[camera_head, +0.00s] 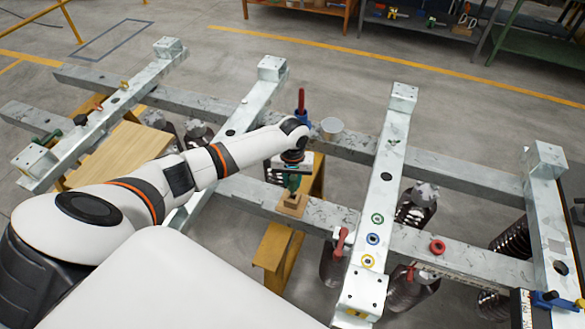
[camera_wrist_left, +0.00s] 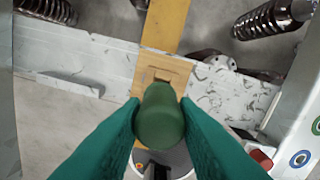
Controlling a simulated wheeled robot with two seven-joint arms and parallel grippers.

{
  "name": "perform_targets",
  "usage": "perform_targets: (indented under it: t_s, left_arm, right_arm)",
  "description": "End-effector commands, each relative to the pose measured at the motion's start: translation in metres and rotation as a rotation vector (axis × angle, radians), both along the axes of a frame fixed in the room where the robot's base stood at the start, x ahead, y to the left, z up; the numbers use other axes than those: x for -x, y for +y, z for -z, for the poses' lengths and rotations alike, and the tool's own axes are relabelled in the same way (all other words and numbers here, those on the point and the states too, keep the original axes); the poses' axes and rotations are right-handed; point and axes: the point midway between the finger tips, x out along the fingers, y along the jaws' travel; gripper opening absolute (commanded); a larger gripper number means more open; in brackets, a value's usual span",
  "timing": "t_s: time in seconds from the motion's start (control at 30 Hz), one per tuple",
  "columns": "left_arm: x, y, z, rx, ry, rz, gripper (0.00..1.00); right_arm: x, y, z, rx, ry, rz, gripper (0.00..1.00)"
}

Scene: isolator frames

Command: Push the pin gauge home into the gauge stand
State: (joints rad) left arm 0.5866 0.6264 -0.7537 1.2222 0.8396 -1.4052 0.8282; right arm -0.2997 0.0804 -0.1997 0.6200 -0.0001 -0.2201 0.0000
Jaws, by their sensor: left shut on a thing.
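The pin gauge shows as a green rounded handle (camera_wrist_left: 160,118) between the fingers in the left wrist view; its lower end is hidden there. My left gripper (camera_head: 293,181) is shut on it, and the teal fingers (camera_wrist_left: 160,105) press on both sides of the handle. The gauge stand is a small light-wood block (camera_head: 292,205) on a grey marbled beam, directly below the gripper in the head view. In the left wrist view the stand (camera_wrist_left: 176,70) shows a dark slot just beyond the handle. I cannot tell how deep the pin sits. My right gripper is out of view.
A steel crossbeam (camera_head: 386,172) with green, blue and yellow rings stands right of the gripper. A red-handled tool (camera_head: 341,240) is near it, and a red ring (camera_head: 437,246) lies farther right. A grey tin (camera_head: 332,125) and an upright red-handled tool (camera_head: 301,101) stand behind the gripper.

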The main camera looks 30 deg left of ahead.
Motion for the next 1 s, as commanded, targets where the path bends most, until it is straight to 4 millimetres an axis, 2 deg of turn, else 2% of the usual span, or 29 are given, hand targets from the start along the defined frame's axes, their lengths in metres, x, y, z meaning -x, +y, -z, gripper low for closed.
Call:
perform_targets:
  t_s: [1.0]
  left_arm:
    - [0.0,0.0,0.024,0.0,0.0,0.001,0.05]
  right_arm:
    - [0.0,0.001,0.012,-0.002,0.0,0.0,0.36]
